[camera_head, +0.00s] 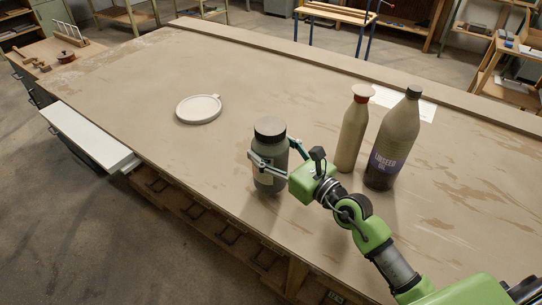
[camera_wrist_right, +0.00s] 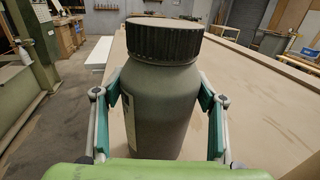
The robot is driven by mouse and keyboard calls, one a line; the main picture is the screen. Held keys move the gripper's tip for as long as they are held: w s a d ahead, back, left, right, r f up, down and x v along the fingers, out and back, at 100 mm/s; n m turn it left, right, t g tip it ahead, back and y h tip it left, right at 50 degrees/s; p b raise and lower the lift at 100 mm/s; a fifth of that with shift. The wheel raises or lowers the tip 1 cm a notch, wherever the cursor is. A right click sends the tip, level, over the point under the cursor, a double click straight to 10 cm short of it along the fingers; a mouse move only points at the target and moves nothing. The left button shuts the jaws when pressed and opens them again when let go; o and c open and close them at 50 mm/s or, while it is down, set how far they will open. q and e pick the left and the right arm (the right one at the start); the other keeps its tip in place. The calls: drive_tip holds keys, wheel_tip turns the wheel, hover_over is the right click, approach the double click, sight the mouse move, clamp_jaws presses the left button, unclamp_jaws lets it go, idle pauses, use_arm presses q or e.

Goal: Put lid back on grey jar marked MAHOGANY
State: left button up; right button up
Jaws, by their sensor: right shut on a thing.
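A grey jar (camera_head: 268,160) stands at the near edge of the workbench, upright, with a pale label on its side; I cannot read the marking. A black ribbed lid (camera_head: 270,130) sits on top of its neck. My right gripper (camera_head: 268,160) is shut on the jar's body, one finger on each side, below the lid. In the right wrist view the jar (camera_wrist_right: 160,110) fills the space between the green finger pads, and the black lid (camera_wrist_right: 164,40) shows above it. My left gripper is not in view.
A tan bottle with a red top (camera_head: 350,135) and a linseed oil bottle (camera_head: 393,145) stand right of the jar. A white sheet (camera_head: 405,102) lies behind them. A round white dish (camera_head: 199,109) lies to the left. The bench (camera_head: 270,70) is clear at its far middle.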

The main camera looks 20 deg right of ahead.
wheel_tip(320, 180, down, 2)
drive_tip(key=shift+f, duration=0.25)
drive_tip(key=shift+f, duration=0.1)
drive_tip(key=o, duration=2.2)
drive_tip(key=shift+f, duration=0.15)
drive_tip(key=shift+s, duration=0.1)
